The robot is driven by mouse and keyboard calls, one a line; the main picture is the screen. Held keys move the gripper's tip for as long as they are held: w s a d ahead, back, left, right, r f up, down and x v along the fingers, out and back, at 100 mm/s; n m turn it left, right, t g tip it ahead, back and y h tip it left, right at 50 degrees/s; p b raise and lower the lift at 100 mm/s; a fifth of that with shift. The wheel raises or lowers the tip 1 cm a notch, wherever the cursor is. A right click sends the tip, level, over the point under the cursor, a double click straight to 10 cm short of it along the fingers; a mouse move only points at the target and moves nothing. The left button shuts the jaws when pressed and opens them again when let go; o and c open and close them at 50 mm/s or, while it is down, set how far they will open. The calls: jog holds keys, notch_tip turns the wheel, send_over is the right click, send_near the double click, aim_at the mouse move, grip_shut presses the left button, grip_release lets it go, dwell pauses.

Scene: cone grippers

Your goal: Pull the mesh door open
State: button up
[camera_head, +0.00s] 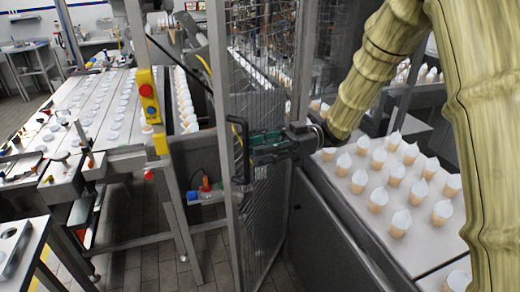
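The mesh door (268,85) stands upright in the middle of the camera_head view, with a grey metal frame and fine wire mesh. Its black handle (236,124) is an upright bar at the door's left edge post. My gripper (248,150), dark green and black, reaches in from the right at the height of the handle. Its fingertips overlap the handle in the picture. The view is too small to tell whether the fingers are closed around the bar or only beside it.
A conveyor with several cones (400,222) lies right of the door, below my arm. A white table (85,105) with rows of pale cups is at left. A yellow control box (148,95) stands left of the door. Tiled floor (150,270) shows at the bottom.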

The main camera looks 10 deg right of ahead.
notch_tip(320, 180, up, 10)
dwell(0.6)
